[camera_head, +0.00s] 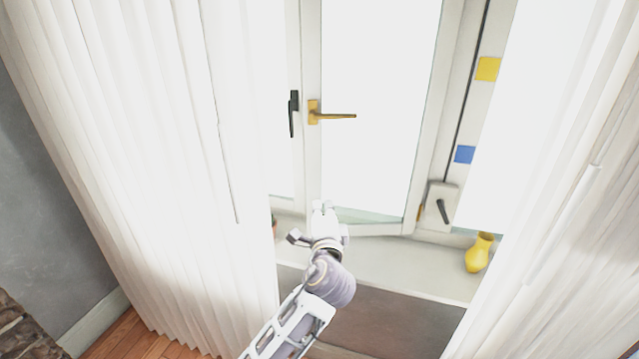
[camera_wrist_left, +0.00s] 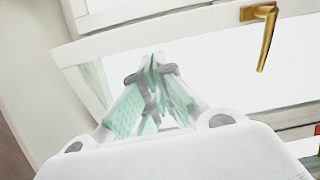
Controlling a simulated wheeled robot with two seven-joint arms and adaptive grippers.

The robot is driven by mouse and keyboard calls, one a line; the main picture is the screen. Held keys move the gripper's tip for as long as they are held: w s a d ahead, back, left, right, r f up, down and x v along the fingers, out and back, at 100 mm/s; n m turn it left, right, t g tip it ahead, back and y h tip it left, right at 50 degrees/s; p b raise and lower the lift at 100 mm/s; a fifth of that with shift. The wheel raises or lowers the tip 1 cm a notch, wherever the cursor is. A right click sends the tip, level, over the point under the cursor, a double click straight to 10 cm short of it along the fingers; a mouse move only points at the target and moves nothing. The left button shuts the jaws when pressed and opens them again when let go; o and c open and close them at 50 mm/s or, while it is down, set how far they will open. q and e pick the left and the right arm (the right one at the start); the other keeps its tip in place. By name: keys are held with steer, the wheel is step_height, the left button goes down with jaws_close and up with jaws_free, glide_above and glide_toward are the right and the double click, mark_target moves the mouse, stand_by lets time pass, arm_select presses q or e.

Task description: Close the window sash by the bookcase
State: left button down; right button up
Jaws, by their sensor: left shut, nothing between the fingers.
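The window sash (camera_head: 311,160) has a white frame and a brass handle (camera_head: 333,116) on its left stile, pointing right. It looks ajar, its lower rail (camera_head: 380,230) standing at an angle over the sill. My left gripper (camera_head: 324,206) is shut and empty at the sash's lower left corner, below the handle. In the left wrist view the fingers (camera_wrist_left: 155,75) are together in front of the white frame and bright glass, with the brass handle (camera_wrist_left: 265,35) at upper right. I cannot tell whether they touch the sash. The bookcase and my right gripper are not in view.
White curtains hang at left (camera_head: 130,150) and right (camera_head: 570,200). A yellow vase (camera_head: 478,254) stands on the sill (camera_head: 400,262) at right. A black handle (camera_head: 293,113) is left of the sash, and a white box with a dark lever (camera_head: 440,207) is right of it.

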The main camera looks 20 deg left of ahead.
arm_select(q)
steer(key=shift+a+f+m, duration=0.15)
steer(key=shift+m, duration=0.25)
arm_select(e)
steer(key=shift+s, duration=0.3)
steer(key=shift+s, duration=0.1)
arm_select(q)
steer(key=shift+w, duration=0.1)
steer(key=p, duration=0.2)
glide_toward(319, 178)
steer(key=x, duration=0.4)
steer(key=shift+x, duration=1.25)
steer(key=shift+w, duration=0.25)
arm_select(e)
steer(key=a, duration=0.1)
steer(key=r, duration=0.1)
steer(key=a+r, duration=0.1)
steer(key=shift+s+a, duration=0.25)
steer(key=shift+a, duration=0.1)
